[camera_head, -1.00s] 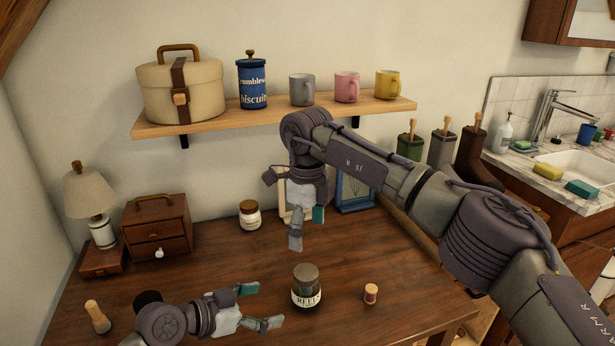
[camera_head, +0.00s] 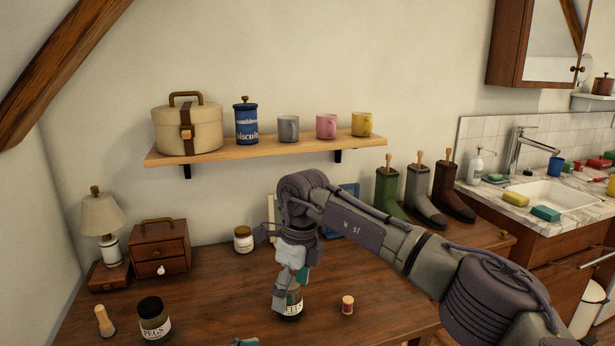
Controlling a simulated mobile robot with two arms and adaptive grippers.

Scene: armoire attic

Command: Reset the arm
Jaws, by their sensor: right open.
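My right arm reaches in from the right over the wooden table (camera_head: 215,295). My right gripper (camera_head: 290,288) points down and is open, with nothing seen between its fingers.
A drawer box (camera_head: 160,248) and lamp (camera_head: 102,218) stand left. A shelf (camera_head: 250,149) with mugs hangs above.

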